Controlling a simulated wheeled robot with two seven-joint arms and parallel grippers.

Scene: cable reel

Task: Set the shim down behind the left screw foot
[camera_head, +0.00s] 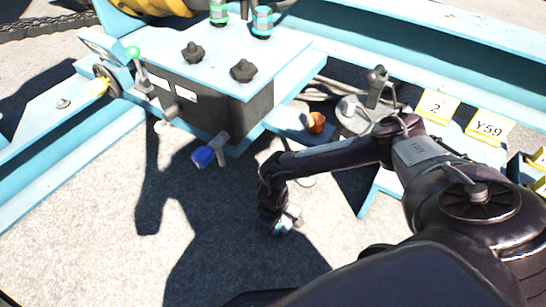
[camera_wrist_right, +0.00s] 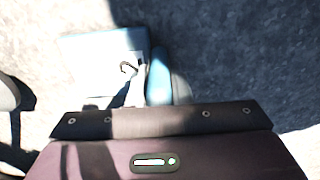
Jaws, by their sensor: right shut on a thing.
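My right gripper (camera_head: 283,222) hangs low over the grey ground, in front of the blue frame. In the right wrist view the gripper (camera_wrist_right: 145,85) is shut on a pale blue, flat piece, which I take to be the shim (camera_wrist_right: 85,48); a small dark hook or loop shows on it. In the head view the shim is mostly hidden by the gripper. I cannot tell whether it touches the ground. My left gripper is out of view.
A dark control box (camera_head: 205,98) with a light blue top stands on the blue frame, with levers and a blue-capped fitting (camera_head: 204,156) sticking out. An orange knob (camera_head: 316,122) and yellow labels are behind my right arm. Ground to the lower left is clear, partly shadowed.

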